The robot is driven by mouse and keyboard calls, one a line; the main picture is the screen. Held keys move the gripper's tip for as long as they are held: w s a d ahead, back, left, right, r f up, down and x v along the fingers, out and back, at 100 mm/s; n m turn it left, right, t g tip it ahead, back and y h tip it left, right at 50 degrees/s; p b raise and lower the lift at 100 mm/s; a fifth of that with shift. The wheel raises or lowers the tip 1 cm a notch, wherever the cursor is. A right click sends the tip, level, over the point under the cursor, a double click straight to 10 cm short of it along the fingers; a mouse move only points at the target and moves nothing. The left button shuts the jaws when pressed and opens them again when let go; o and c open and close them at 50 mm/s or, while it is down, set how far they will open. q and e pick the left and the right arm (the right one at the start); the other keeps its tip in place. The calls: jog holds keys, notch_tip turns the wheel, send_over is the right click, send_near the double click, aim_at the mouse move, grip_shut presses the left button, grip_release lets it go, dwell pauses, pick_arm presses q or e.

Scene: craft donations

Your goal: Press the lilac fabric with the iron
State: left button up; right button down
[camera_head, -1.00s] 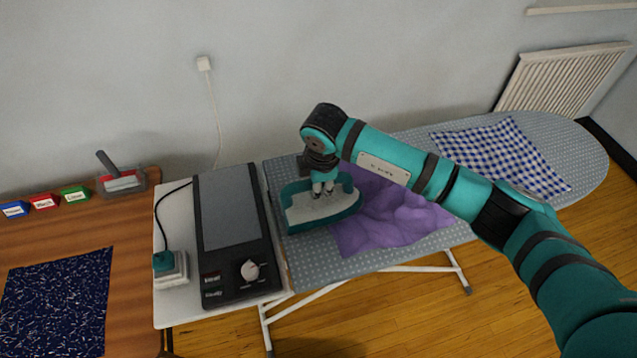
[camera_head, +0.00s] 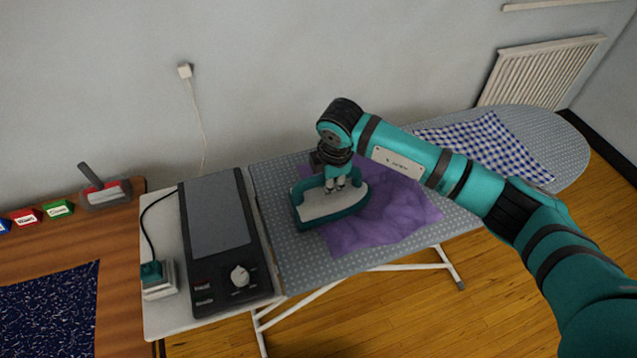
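The teal and white iron (camera_head: 318,207) is at the left side of the lilac fabric (camera_head: 385,225), overlapping its left edge. The fabric lies crumpled, with raised folds, on the grey dotted ironing board (camera_head: 290,255). My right gripper (camera_head: 336,187) points down at the iron and is shut on it; its fingers hide part of the grip. I cannot tell whether the iron's sole presses on the cloth or hovers just above it. My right arm crosses over the fabric and hides its upper right part. My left gripper is not in view.
A blue checked cloth (camera_head: 490,145) lies on the board's right part. Left of the board, a white side table (camera_head: 180,322) holds a dark device with a knob (camera_head: 225,290) and a small corded block (camera_head: 158,280). A wooden table (camera_head: 115,235) stands further left.

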jog(key=shift+w+d+f+b, duration=0.15)
jog(key=shift+w+d, duration=0.25)
jog(key=shift+d, duration=1)
jog(key=shift+w+d+r+b, duration=0.15)
jog(key=shift+w+d, duration=0.3)
jog(key=shift+d, duration=0.95)
jog(key=shift+w+d+f+b, duration=0.1)
jog(key=shift+w+d+b, duration=0.25)
jog(key=shift+d, duration=1.05)
jog(key=shift+w, duration=0.1)
jog(key=shift+w+d+b, duration=0.55)
jog(key=shift+w+d, duration=0.15)
jog(key=shift+d, duration=1.55)
jog(key=shift+w+d+b, duration=0.5)
jog(key=shift+w+d, duration=0.25)
jog(key=shift+d, duration=1.45)
jog(key=shift+w+d+b, duration=0.55)
jog(key=shift+w+d, duration=0.15)
jog(key=shift+d, duration=1.55)
notch_tip(320, 180, up, 3)
jog(key=shift+w+d+f+p, duration=0.1)
jog(key=shift+w+f+p, duration=0.05)
jog(key=shift+p, duration=0.7)
